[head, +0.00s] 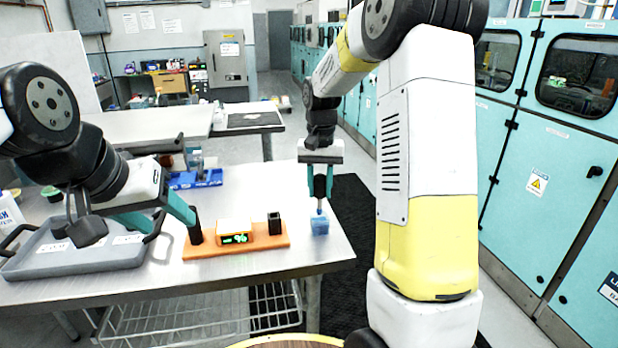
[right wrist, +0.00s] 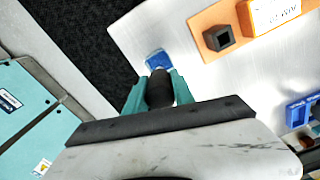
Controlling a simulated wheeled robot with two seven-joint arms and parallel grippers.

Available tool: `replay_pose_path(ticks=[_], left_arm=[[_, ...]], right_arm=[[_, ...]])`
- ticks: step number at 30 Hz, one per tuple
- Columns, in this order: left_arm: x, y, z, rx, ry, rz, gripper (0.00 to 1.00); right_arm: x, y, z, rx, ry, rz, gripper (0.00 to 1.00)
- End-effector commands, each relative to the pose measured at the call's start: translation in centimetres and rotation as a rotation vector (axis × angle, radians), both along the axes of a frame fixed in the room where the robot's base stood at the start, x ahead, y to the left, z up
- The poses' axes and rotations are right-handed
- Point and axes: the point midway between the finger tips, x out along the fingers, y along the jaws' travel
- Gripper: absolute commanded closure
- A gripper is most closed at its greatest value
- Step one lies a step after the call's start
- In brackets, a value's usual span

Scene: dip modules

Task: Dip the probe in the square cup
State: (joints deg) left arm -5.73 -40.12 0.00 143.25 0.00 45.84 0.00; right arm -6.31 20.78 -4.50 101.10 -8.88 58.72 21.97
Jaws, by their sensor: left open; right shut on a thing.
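My right gripper (head: 320,181) is shut on the dark handle of the probe (head: 320,188) and holds it upright, tip down. The square cup (head: 320,226) is blue and stands near the table's right edge, directly below the probe. The probe's tip looks to be at the cup's rim; I cannot tell whether it is inside. In the right wrist view the probe (right wrist: 159,88) sits between the teal fingers, with the cup (right wrist: 158,60) just beyond it. My left gripper (head: 170,226) is open and empty, one finger close to a black cylinder (head: 195,236).
An orange base (head: 215,250) carries a module with a green display (head: 235,238), the black cylinder and a black square holder (head: 275,224), left of the cup. A grey tray (head: 100,258) lies at the left. A blue rack (head: 208,179) stands behind. Teal cabinets (head: 455,150) line the right.

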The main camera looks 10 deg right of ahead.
Motion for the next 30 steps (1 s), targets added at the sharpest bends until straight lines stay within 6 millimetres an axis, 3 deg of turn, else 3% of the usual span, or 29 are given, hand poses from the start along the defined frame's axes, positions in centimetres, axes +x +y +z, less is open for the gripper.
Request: replay_pose_path(ticks=[15,30], left_arm=[[0.0,0.0,0.0,0.0,0.0,0.0,0.43],[0.0,0.0,0.0,0.0,0.0,0.0,0.43]], right_arm=[[-0.1,0.0,-4.1,0.0,0.003,0.0,1.0],[0.0,0.0,-5.0,0.0,0.001,0.0,1.0]])
